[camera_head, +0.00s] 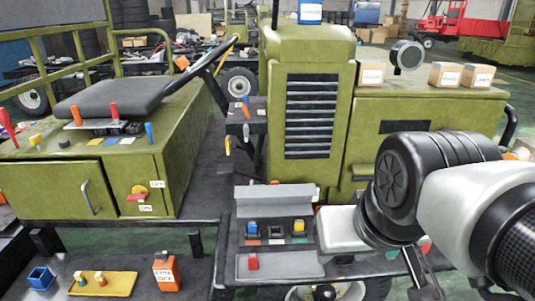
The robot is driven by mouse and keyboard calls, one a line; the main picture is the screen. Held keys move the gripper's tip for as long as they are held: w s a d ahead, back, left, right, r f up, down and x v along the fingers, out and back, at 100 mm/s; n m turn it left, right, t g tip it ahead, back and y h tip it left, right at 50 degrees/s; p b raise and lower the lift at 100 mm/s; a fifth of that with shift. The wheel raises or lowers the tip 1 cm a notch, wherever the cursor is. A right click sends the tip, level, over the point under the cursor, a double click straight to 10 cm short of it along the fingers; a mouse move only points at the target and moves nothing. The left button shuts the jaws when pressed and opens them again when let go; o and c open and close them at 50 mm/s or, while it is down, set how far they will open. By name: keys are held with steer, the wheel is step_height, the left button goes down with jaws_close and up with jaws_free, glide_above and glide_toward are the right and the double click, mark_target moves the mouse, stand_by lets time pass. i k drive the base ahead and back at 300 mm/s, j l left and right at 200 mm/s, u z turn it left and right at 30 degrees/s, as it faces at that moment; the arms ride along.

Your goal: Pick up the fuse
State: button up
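An open grey box (275,262) stands on the dark shelf at the lower middle. In it sit a small blue block (252,228) and a small yellow block (298,227), side by side with gaps between them. A small red block (252,263) lies on the grey front panel of the box. These blocks look like fuses, but I cannot tell which one is the fuse. My arm comes in from the right. Slim dark parts below its black joint look like my gripper (422,272), right of the box and apart from the blocks. Its opening is unclear.
A white block (340,230) lies beside the box, partly behind my arm. At lower left are a blue bin (41,278), a yellow tray (104,284) with small pieces and an orange container (165,272). The green hood (430,105) carries cardboard boxes.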

mark_target(299, 223)
steer(key=j+z, duration=0.5)
steer(key=j, duration=0.3)
steer(key=k+j, duration=0.15)
steer(key=j, duration=0.2)
steer(key=k+j+z, duration=0.1)
steer(key=j, duration=0.3)
steer(key=k+j, duration=0.2)
steer(key=j, duration=0.15)
